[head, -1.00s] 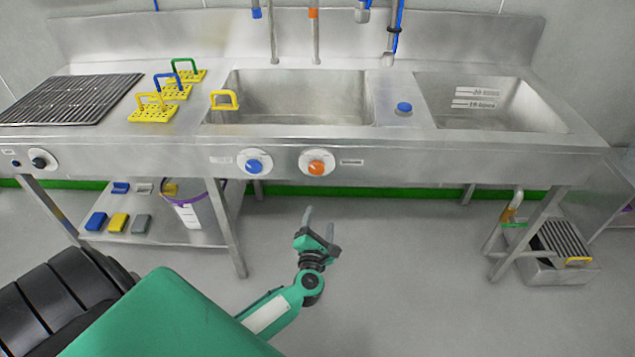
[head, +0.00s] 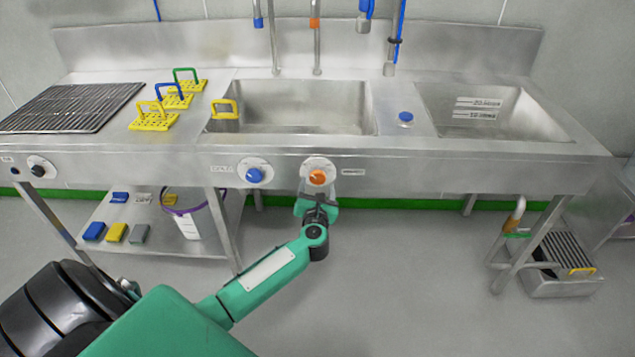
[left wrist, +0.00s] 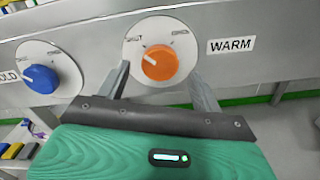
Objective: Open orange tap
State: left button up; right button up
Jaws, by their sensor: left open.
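The orange tap (head: 317,178) is a round knob on a white dial plate on the front panel of the steel sink unit. In the left wrist view the orange tap (left wrist: 160,62) sits beside a "WARM" label, its pale pointer line toward the upper left, near the mark ending in "T". My left gripper (head: 318,192) is at the panel just below the knob. In the left wrist view my left gripper (left wrist: 163,78) is open, one finger on each side of the knob's lower part. Whether the fingers touch it I cannot tell. My right gripper is not in view.
A blue tap (head: 254,175) on a similar dial is just left of the orange one, also seen in the left wrist view (left wrist: 42,79). The sink basin (head: 300,103) lies above and behind the panel. A lower shelf (head: 160,240) holds a bucket (head: 190,220). The floor in front is clear.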

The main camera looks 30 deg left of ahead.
aim_at(318, 176)
pick_arm(q)
jog(key=shift+x, duration=1.35)
jog(key=shift+c, duration=0.2)
jog(key=c, duration=1)
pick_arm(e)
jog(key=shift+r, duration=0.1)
pick_arm(q)
jog(key=shift+o, duration=0.2)
jog(key=m+p, duration=0.3)
jog(key=shift+r+p, duration=0.1)
jog(key=shift+p, duration=0.2)
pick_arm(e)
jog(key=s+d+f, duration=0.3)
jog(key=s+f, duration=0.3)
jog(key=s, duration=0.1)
pick_arm(q)
jog(key=m+p, duration=0.7)
jog(key=m, duration=0.1)
jog(key=shift+s+m, duration=0.1)
jog(key=shift+m, duration=0.3)
jog(key=m+p, duration=0.2)
jog(key=m, duration=0.1)
jog(key=shift+m, duration=0.3)
jog(key=shift+m+p, duration=0.55)
jog(key=shift+m, duration=0.75)
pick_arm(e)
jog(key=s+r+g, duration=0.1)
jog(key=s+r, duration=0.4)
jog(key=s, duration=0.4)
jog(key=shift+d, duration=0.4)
